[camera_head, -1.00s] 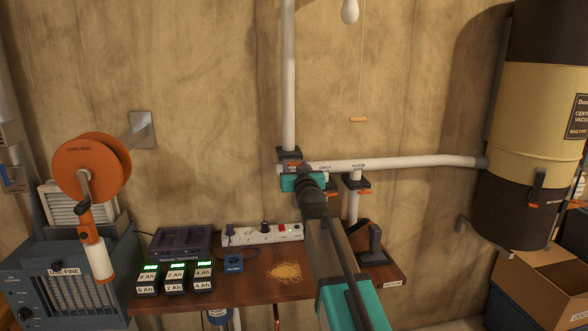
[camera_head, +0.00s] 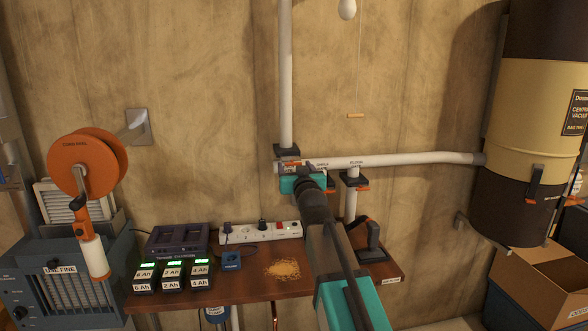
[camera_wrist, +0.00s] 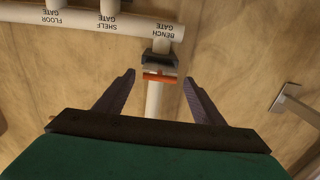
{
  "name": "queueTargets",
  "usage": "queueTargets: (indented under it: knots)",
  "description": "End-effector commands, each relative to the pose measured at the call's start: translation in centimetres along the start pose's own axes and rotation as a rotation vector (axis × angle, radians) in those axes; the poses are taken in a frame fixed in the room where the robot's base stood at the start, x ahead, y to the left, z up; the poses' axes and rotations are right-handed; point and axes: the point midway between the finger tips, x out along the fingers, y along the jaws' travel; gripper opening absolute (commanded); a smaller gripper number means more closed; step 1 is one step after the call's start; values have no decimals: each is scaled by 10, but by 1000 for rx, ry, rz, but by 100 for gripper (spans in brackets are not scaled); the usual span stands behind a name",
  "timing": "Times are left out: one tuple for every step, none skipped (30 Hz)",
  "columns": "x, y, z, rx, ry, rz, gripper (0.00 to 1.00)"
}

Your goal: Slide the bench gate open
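The bench gate is a dark block on the white pipework with an orange tab. In the wrist view, which is upside down, the dark block (camera_wrist: 160,58) and its orange tab (camera_wrist: 160,78) show below the "BENCH GATE" label. In the head view the bench gate (camera_head: 287,150) sits at the foot of the tall vertical pipe, with my teal wrist just below it. My gripper (camera_wrist: 159,77) is open and empty. Its two fingers appear on either side of the orange tab in the wrist view, apart from it in the picture. The fingertips are hard to make out in the head view.
The horizontal pipe (camera_head: 400,160) runs right to the vacuum drum (camera_head: 525,120). The floor gate (camera_head: 354,180) hangs right of my wrist. Below are a bench (camera_head: 250,291) with chargers and a power strip (camera_head: 260,232). An orange cord reel (camera_head: 82,165) is at left.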

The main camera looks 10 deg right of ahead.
Motion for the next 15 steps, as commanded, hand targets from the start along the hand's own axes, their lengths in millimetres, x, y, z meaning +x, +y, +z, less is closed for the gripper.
queueTargets:
  knots:
    - [0,0,0,0,0,0,62]
    - [0,0,0,0,1,0,62]
    - [0,0,0,0,1,0,62]
    - [0,0,0,0,1,0,62]
    - [0,0,0,0,1,0,62]
    - [-1,0,0,0,1,0,62]
    - [-1,0,0,0,1,0,62]
    - [-2,0,0,0,1,0,62]
    - [-4,0,0,0,1,0,62]
    - [-5,0,0,0,2,0,62]
    - [-6,0,0,0,2,0,62]
    - [-9,0,0,0,2,0,62]
    - [-11,0,0,0,2,0,62]
    - [-13,0,0,0,2,0,62]
    - [-17,0,0,0,2,0,62]
